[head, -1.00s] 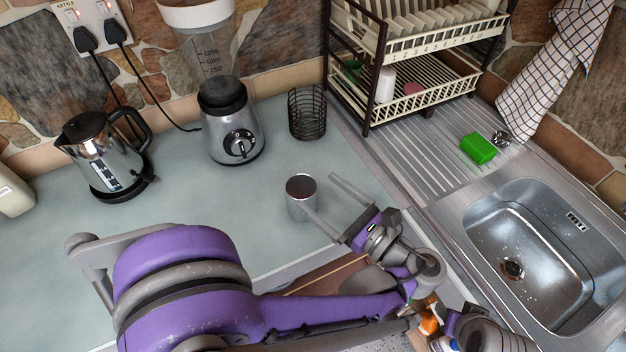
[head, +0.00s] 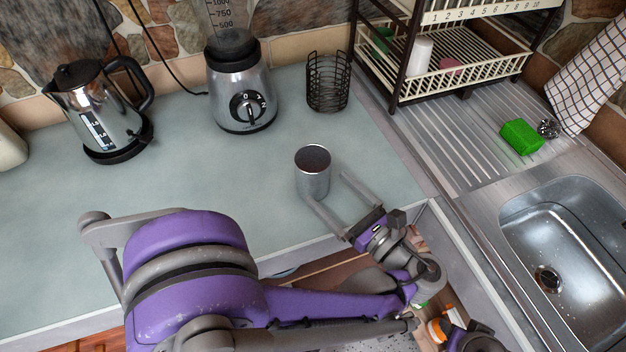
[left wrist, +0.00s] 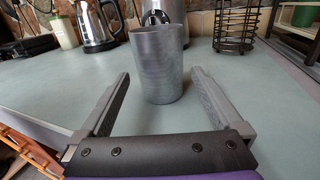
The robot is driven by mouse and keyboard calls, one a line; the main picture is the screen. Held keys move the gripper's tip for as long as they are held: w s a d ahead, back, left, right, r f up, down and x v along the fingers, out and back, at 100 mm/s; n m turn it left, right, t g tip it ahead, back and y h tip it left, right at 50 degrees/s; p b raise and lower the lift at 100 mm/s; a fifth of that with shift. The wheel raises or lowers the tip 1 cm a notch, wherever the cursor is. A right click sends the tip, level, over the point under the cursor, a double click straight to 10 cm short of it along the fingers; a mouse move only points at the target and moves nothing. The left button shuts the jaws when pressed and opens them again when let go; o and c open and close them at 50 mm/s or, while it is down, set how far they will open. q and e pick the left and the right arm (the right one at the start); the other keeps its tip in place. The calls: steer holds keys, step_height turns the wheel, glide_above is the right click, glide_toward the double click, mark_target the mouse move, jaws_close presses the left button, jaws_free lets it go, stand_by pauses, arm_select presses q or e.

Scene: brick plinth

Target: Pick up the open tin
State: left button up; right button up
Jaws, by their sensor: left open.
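The open tin (head: 313,172) is a plain grey metal cylinder with a dark open top. It stands upright on the pale green worktop (head: 200,170). My left gripper (head: 327,189) is open and empty, low over the worktop on the near right side of the tin. In the left wrist view the tin (left wrist: 158,66) stands straight ahead, centred between the lines of the two spread fingers (left wrist: 160,82), at or just beyond their tips. A gap shows on both sides of the tin.
A kettle (head: 100,110), a blender (head: 241,95) and a black wire basket (head: 328,83) stand behind the tin. A dish rack (head: 455,83), green sponge (head: 521,137) and sink (head: 565,240) are to the right. An open drawer (head: 440,240) lies below the worktop edge.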

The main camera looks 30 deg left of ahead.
mark_target(303, 166)
arm_select(q)
steer(key=x, duration=0.4)
steer(key=shift+w, duration=0.1)
steer(key=shift+f+x, duration=0.1)
steer(key=shift+x, duration=1.2)
steer(key=shift+f+x, duration=0.15)
steer(key=shift+x, duration=1.15)
steer(key=shift+c, duration=0.3)
steer(key=c, duration=1.1)
steer(key=shift+o, duration=0.2)
steer(key=shift+r, duration=0.1)
